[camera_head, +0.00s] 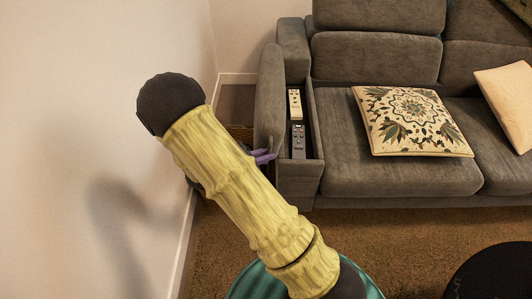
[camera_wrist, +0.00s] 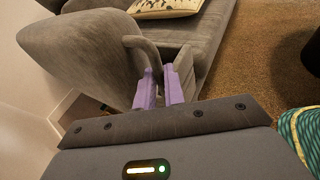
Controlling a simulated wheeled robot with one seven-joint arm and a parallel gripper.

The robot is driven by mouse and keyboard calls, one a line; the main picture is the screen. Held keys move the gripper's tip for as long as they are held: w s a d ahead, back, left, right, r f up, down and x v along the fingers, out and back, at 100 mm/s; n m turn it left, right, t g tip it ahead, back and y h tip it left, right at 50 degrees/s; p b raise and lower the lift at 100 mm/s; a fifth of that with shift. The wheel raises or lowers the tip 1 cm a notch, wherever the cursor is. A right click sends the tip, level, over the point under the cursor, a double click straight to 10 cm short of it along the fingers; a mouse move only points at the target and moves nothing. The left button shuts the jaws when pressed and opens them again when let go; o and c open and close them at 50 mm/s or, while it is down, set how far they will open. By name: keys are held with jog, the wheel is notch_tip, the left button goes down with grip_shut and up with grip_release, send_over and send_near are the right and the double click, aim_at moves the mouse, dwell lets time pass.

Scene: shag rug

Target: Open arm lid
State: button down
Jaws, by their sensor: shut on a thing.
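The grey sofa's left arm has a padded lid (camera_head: 269,98) that stands raised on its left side. The compartment (camera_head: 314,120) beneath is exposed, with a white remote (camera_head: 295,104) and a dark remote (camera_head: 298,141) inside. My gripper (camera_head: 264,157) has purple fingers at the lid's front lower end, partly hidden by my arm in the head view. In the wrist view my gripper (camera_wrist: 160,90) is shut on the lid's edge, with the large rounded lid (camera_wrist: 85,50) to the left. The exact contact between the fingers is hard to see.
A wall (camera_head: 105,60) stands close on the left. A patterned cushion (camera_head: 411,121) and a plain cushion (camera_head: 508,101) lie on the sofa seat. A dark round object (camera_head: 495,277) is at lower right. Brown rug (camera_head: 410,235) lies open before the sofa.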

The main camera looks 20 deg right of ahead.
jog(key=c, duration=1.8)
grip_release()
jog(key=p+v, duration=0.4)
jog(key=v, duration=1.3)
jog(key=shift+a, duration=0.25)
